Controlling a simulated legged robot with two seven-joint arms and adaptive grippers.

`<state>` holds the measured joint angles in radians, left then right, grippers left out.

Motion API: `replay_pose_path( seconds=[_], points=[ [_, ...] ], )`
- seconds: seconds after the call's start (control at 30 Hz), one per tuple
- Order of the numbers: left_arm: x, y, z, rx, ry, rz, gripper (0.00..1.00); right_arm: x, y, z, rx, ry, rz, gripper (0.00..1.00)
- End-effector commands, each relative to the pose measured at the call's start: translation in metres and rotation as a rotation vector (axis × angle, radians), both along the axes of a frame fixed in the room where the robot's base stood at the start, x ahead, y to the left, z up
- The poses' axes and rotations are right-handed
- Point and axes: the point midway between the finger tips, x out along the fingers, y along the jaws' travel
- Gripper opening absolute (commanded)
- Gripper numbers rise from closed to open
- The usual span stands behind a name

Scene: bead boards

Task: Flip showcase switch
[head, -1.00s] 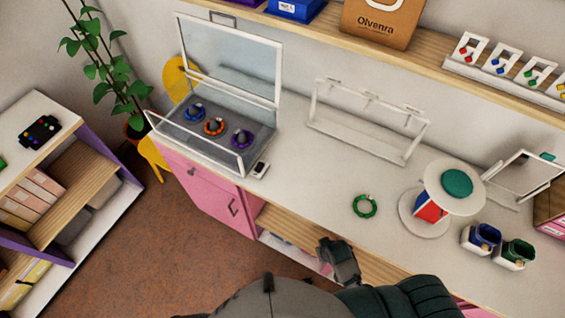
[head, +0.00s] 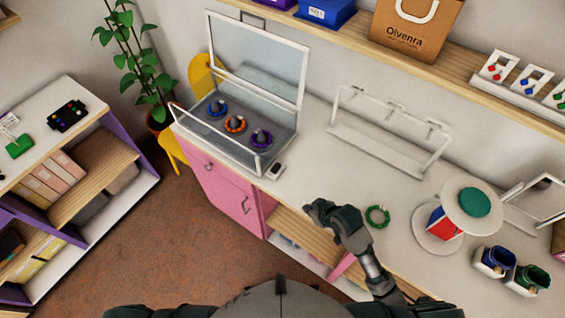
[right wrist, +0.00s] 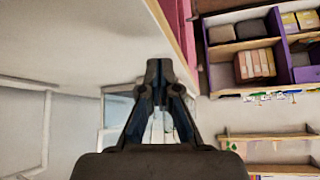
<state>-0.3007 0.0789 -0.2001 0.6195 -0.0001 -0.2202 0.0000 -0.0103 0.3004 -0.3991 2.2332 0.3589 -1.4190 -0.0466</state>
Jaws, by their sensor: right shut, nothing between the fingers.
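The showcase (head: 247,155) is a white-framed glass case on the counter, with its glass lid raised. A blue, an orange and a purple bracelet sit on stands inside it. A small white switch box (head: 275,171) with a dark top lies on the counter by the showcase's front right corner; its switch position is too small to tell. My right gripper (head: 314,208) is shut and empty near the counter's front edge, right of and nearer than the switch box. It also shows in the right wrist view (right wrist: 159,68). My left gripper is out of view.
A green bracelet (head: 377,216) lies on the counter just right of my right gripper. A white rack (head: 390,140) stands behind, and a round stand (head: 470,208) and jars are farther right. The counter between switch box and rack is clear.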

Motion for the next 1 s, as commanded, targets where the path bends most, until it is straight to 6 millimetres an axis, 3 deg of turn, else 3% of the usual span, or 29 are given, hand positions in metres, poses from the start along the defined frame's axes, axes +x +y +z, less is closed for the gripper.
replay_pose_path(
  seconds=[0.03, 0.2, 0.4, 0.6, 1.0],
  points=[
    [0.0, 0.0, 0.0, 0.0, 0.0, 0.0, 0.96, 0.02, 0.008, 0.013, -0.002, -0.039, 0.048, 0.0],
    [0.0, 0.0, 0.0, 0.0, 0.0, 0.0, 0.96, 0.072, 0.032, 0.053, -0.004, -0.129, 0.199, 0.0],
    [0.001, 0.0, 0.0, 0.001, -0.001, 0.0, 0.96, 0.112, 0.038, 0.089, -0.024, -0.188, 0.288, 0.0],
    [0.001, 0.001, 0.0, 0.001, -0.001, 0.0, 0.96, 0.128, 0.037, 0.105, -0.034, -0.207, 0.314, 0.0],
    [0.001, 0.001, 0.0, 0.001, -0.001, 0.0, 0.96, 0.129, 0.038, 0.105, -0.033, -0.208, 0.316, 0.0]
  ],
)
